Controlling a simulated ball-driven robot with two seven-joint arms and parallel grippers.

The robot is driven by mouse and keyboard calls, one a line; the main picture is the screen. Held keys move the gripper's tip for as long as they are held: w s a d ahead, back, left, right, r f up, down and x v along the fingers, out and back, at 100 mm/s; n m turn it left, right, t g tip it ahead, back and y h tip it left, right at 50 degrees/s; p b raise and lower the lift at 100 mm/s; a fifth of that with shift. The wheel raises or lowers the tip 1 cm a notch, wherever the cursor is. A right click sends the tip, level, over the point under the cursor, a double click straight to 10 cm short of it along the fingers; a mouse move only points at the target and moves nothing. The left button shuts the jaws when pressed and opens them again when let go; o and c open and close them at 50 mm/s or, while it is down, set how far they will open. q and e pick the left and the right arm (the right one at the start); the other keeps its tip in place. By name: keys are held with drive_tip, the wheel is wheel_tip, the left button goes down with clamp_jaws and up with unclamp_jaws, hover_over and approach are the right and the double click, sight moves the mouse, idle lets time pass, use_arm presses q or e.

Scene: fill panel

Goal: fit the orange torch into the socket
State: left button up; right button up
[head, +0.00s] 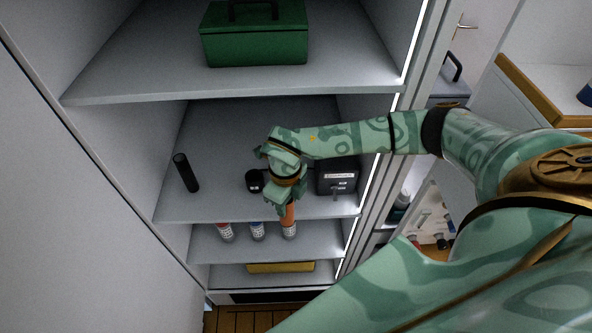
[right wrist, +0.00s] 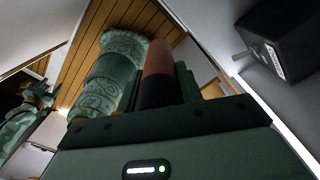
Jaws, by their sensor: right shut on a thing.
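My right gripper (head: 283,200) is shut on the orange torch (head: 288,214) in front of the middle shelf. Only a short orange part shows below the gripper in the head view. In the right wrist view the torch (right wrist: 156,76) is a dull orange cylinder standing up between the dark fingers. A small black round holder (head: 254,180), which looks like the socket, sits on the middle shelf just left of the gripper, apart from the torch. Its opening is hard to make out.
A black cylinder (head: 186,172) stands at the shelf's left. A labelled black box (head: 337,177) stands at the right, close to my wrist; it also shows in the right wrist view (right wrist: 283,40). Several bottles (head: 257,231) stand below. A green toolbox (head: 254,38) is above.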

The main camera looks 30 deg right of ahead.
drive_tip(key=shift+w+d+f+m+b, duration=0.1)
drive_tip(key=shift+w+d+m+b, duration=0.3)
drive_tip(key=shift+d, duration=0.45)
drive_tip(key=w+d+b, duration=0.8)
drive_tip(key=w+b, duration=0.4)
drive_tip(key=w, duration=0.2)
wheel_tip(320, 180, down, 7)
drive_tip(key=b, duration=0.6)
drive_tip(key=shift+w+d, duration=0.15)
drive_tip(key=shift+d, duration=0.2)
use_arm(q)
wheel_tip(320, 180, down, 19)
drive_tip(key=s, duration=0.1)
drive_tip(key=shift+b, duration=0.3)
use_arm(e)
drive_tip(key=o, duration=1.2)
drive_tip(key=shift+f, duration=0.1)
use_arm(q)
drive_tip(key=shift+r, duration=0.1)
wheel_tip(320, 180, up, 7)
drive_tip(key=p, duration=0.7)
drive_tip(key=shift+w, duration=0.3)
use_arm(e)
wheel_tip(320, 180, up, 8)
drive_tip(key=shift+f, duration=0.1)
drive_tip(key=shift+a, duration=0.15)
